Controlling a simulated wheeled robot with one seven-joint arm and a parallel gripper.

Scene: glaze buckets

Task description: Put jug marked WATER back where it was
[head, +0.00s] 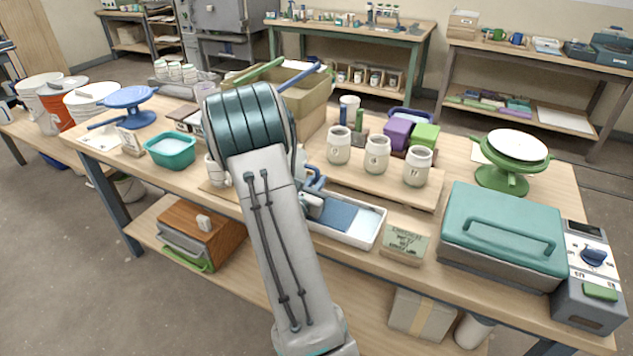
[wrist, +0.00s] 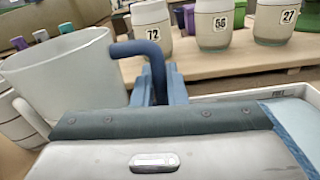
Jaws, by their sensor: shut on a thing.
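A translucent white jug (wrist: 62,78) with a blue handle stands at the left of the wrist view. My gripper (wrist: 158,88) is shut on this handle, and its blue fingers stand on either side of the grip. In the head view the blue handle (head: 314,179) and my gripper (head: 313,200) show just right of my arm, above the near edge of the table. My arm hides most of the jug's body there. No WATER marking is readable, and I cannot tell whether the jug's base touches anything.
A white tray (head: 374,232) with a blue pad lies right of my gripper, beside a small sign (head: 405,241). Several numbered jars, one of them (head: 377,154), stand on a wooden riser (head: 425,199) behind. A teal basin (head: 170,150) sits left; a teal-lidded case (head: 500,225) sits right.

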